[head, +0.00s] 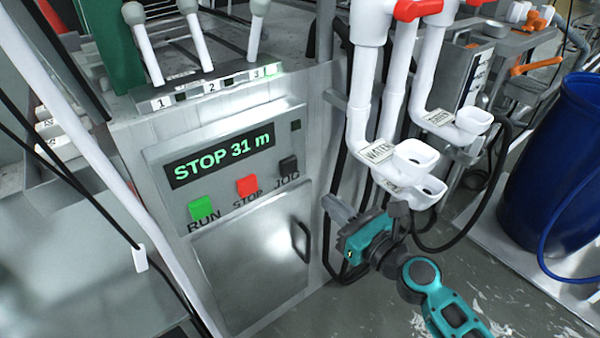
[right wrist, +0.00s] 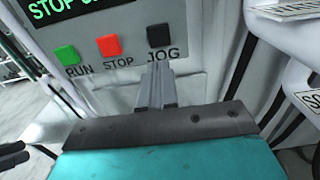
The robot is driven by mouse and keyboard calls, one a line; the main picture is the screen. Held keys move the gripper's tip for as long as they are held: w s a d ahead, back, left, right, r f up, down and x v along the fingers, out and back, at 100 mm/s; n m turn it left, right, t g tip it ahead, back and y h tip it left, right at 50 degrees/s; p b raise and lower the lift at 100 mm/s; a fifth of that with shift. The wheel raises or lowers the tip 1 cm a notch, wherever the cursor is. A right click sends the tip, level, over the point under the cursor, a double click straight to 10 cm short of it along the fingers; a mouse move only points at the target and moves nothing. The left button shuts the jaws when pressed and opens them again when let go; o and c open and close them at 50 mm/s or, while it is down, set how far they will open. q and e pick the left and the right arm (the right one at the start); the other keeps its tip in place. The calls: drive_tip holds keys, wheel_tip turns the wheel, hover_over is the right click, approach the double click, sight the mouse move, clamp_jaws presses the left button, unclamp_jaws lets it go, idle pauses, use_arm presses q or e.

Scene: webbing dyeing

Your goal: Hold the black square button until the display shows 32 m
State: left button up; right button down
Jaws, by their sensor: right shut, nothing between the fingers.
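The black square button (head: 288,164), labelled JOG, sits on the grey control panel to the right of the red STOP button (head: 246,186) and the green RUN button (head: 203,209). The display (head: 222,153) reads "STOP 31 m" in green. My right gripper (head: 331,203) is shut and empty, in front of the cabinet, right of and below the black button. In the right wrist view the shut fingertips (right wrist: 159,72) point at the panel just below the black button (right wrist: 160,35); a gap seems to remain, though depth is hard to judge. My left gripper is not in view.
White pipes with funnel cups (head: 415,156) and red valve handles (head: 418,9) hang close to the right of the panel, above my right arm. A cabinet door with a black handle (head: 300,241) lies below the buttons. A blue barrel (head: 560,150) stands at the far right.

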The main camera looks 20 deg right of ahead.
approach(291, 169)
drive_tip(key=x, duration=0.5)
drive_tip(key=shift+w+r+p, duration=0.1)
drive_tip(key=shift+r+p, duration=0.05)
drive_tip(key=shift+p, duration=0.2)
drive_tip(key=shift+x, duration=0.85)
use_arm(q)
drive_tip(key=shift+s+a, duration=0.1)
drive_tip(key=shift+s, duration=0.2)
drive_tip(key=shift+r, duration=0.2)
